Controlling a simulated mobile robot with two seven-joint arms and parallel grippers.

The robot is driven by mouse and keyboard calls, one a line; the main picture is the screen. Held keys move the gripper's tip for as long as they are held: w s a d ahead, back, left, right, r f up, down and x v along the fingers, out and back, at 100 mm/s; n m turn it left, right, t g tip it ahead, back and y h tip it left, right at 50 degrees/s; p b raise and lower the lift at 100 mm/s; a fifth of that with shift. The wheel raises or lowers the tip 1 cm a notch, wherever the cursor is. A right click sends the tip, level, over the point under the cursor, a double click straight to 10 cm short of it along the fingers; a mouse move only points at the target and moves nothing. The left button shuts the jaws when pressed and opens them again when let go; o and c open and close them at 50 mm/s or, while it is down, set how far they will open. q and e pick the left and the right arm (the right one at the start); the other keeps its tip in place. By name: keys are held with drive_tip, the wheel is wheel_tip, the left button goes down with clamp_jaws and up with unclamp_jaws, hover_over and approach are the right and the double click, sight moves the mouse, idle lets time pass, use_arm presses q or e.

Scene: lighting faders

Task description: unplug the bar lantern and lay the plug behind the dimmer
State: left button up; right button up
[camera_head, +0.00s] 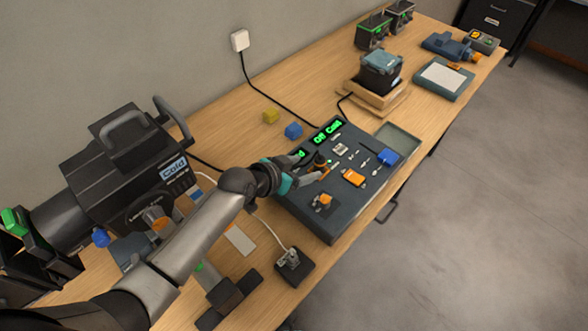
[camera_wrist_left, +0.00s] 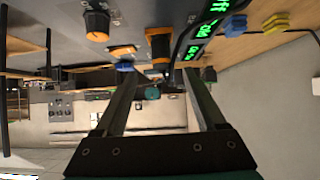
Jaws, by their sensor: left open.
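The dimmer (camera_head: 325,222) is a dark console on the wooden table, with green displays reading "Off" and "Cold" along its back edge. Orange-and-black plugs or knobs stand on it; one (camera_head: 320,158) is at my left gripper, and it also shows in the wrist view (camera_wrist_left: 160,45). My left gripper (camera_head: 312,168) is open over the back left part of the dimmer. In the wrist view its fingers (camera_wrist_left: 160,78) reach to either side of the orange-and-black part, and I cannot tell whether they touch it.
Behind the dimmer are a yellow block (camera_head: 271,116), a blue block (camera_head: 293,131) and a black cable from a white wall socket (camera_head: 240,40). A black box on a wooden base (camera_head: 380,72) stands farther back. A small dark switch box (camera_head: 294,268) sits near the front edge.

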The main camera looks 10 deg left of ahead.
sight(315, 162)
use_arm(q)
drive_tip(key=b+x, duration=0.3)
drive_tip(key=x, duration=0.2)
drive_tip(key=shift+a+f+b, duration=0.15)
drive_tip(key=shift+b, duration=0.15)
drive_tip(key=shift+w+d+f+b, duration=0.3)
drive_tip(key=shift+w+d+b, duration=0.1)
drive_tip(key=shift+w+b, duration=0.15)
drive_tip(key=shift+c, duration=0.9)
clamp_jaws()
drive_tip(key=shift+w+r+p, duration=0.1)
drive_tip(key=shift+r+p, duration=0.15)
drive_tip(key=shift+p, duration=0.05)
